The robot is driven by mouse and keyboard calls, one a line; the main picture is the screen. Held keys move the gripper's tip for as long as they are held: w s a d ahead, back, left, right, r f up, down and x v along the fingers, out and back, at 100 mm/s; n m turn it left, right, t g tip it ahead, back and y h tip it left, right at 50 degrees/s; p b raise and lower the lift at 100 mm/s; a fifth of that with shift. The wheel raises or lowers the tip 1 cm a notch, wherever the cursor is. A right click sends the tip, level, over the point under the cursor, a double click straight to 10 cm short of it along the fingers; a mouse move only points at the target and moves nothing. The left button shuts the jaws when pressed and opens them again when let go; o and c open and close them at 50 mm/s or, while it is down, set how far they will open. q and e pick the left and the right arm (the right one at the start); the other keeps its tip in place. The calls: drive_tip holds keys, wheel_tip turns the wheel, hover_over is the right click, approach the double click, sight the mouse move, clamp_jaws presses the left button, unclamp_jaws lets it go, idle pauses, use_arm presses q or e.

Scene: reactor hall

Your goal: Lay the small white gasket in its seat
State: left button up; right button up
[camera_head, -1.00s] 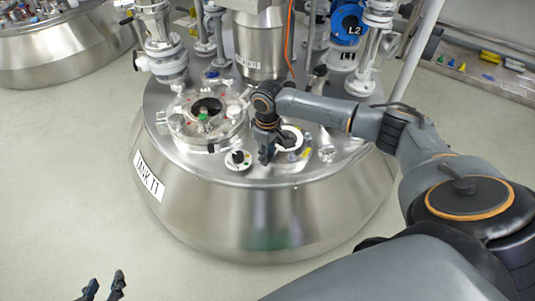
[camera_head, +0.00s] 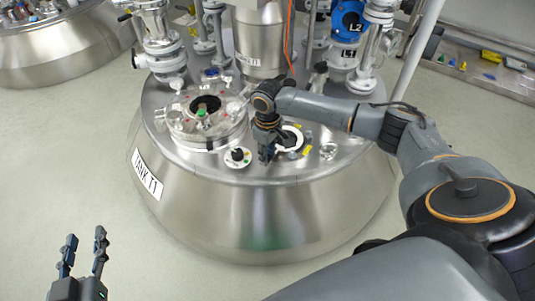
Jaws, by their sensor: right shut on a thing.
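The small white gasket (camera_head: 298,138) shows as a white ring on the tank top, its left part hidden behind my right gripper. My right gripper (camera_head: 266,158) points down over the tank lid and is shut at the ring's left side. The fingertips are small and dark, so the exact grip is hard to see. Whether the ring touches the lid or sits in a seat, I cannot tell. My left gripper (camera_head: 84,250) is open and empty at the lower left, over the floor, away from the tank.
The steel tank T1 (camera_head: 255,225) fills the middle. On its lid are a round glass-topped port (camera_head: 205,120), a white disc with a black knob (camera_head: 238,158), small yellow parts (camera_head: 307,151) and upright pipes behind.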

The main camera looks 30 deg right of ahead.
drive_tip(key=shift+f, duration=0.2)
use_arm(q)
drive_tip(key=shift+s+a+f+g, duration=0.15)
drive_tip(key=shift+f+g, duration=0.15)
drive_tip(key=shift+f, duration=0.15)
use_arm(e)
drive_tip(key=shift+f, duration=0.4)
drive_tip(key=o, duration=1)
